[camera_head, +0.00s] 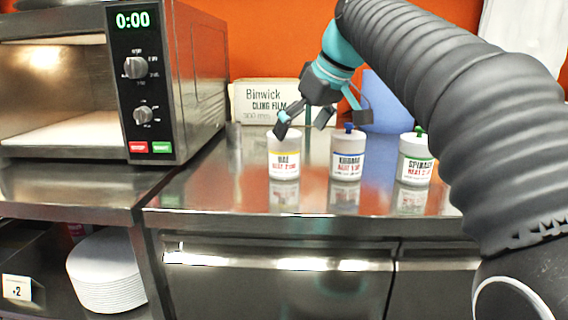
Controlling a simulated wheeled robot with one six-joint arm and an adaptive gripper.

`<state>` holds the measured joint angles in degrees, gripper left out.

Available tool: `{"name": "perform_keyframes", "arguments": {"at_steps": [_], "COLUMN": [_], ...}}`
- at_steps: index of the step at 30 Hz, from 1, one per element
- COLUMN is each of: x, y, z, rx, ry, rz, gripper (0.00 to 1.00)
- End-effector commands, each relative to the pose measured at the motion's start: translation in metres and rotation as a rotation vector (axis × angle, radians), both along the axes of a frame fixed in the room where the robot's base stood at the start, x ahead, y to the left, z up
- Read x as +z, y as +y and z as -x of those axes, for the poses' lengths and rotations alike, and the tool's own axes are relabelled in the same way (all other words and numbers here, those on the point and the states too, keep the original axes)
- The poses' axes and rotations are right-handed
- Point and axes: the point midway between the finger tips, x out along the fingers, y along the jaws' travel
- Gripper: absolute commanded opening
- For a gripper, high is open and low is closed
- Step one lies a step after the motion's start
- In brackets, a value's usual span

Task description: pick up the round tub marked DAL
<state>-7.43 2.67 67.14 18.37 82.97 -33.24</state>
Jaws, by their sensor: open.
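The round tub marked DAL (284,163) is white with a yellow band and red print. It stands upright on the steel counter, the leftmost of three tubs. My gripper (304,122) is open and empty, tilted above and slightly right of this tub. Its left fingertip overlaps the top of the DAL tub in the picture and hides part of the lid; I cannot tell whether it touches.
A blue-banded tub (345,163) and a green-banded tub marked SPINACH (414,166) stand to the right. Behind is a cling film box (262,104). A microwave oven (186,75) stands left. The steel counter (222,190) is clear in front. Plates (105,275) are stacked below.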

Motion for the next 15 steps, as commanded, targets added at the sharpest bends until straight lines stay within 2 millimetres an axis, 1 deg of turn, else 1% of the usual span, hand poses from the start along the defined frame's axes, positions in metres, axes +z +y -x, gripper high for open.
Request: {"name": "perform_keyframes", "arguments": {"at_steps": [1, 3, 8, 11, 15], "x": [-0.008, -0.014, -0.020, -0.028, -0.045], "y": [0.003, 0.006, 0.010, 0.014, 0.025], "z": [-0.003, -0.006, -0.009, -0.011, -0.017], "rx": [0.001, 0.001, 0.002, 0.003, 0.005], "ry": [0.001, 0.001, 0.000, 0.002, 0.003], "rz": [0.000, 0.000, 0.000, 0.000, 0.000], "gripper": [1.00, 1.00, 1.00, 1.00, 1.00]}}
